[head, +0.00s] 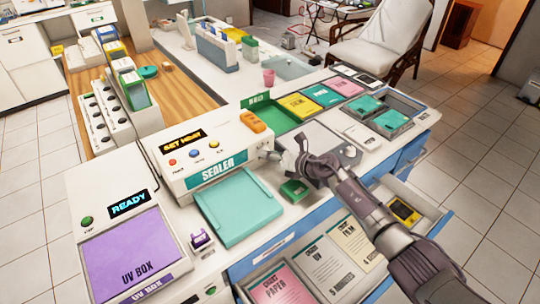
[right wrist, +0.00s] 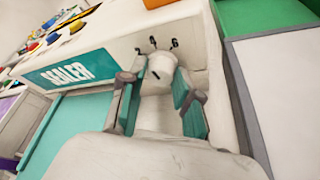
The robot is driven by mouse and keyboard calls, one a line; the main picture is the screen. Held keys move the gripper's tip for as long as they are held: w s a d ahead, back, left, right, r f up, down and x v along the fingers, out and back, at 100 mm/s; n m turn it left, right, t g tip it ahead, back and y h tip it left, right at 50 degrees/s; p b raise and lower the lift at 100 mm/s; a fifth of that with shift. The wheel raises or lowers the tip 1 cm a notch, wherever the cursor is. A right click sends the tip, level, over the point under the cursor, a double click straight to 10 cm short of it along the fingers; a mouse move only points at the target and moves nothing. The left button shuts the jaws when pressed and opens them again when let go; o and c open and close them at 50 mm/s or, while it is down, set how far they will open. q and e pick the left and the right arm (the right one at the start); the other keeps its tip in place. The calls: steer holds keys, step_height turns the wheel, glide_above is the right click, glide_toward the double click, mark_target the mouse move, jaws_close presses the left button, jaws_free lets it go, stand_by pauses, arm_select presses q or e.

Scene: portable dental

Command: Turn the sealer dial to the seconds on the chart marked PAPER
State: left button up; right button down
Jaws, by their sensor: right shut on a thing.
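The white sealer (head: 195,158) stands on the counter, with a teal SEALER label and an orange SET HEAT display. Its white dial (right wrist: 158,78) is on the right end panel, with small dark figures behind it; one looks like a 6. A short dark mark shows on the dial. My right gripper (right wrist: 155,100) is shut on the dial, teal pads either side; in the head view the gripper (head: 292,160) hides most of it. A pink chart marked PAPER (head: 275,285) lies in the open drawer, its seconds cut off by the frame. My left gripper is out of view.
The drawer also holds a UV chart (head: 322,262), a FILM chart (head: 355,238) and a yellow device (head: 404,211). A green box (head: 294,191) sits below my right gripper. The UV box (head: 130,250) stands left; trays of pouches (head: 390,122) lie right.

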steer(key=c, duration=0.8)
jaws_free()
steer(key=shift+d, duration=0.1)
steer(key=v, duration=1)
steer(key=shift+s+d, duration=0.25)
steer(key=shift+s+d+r, duration=0.2)
steer(key=shift+s+d, duration=0.2)
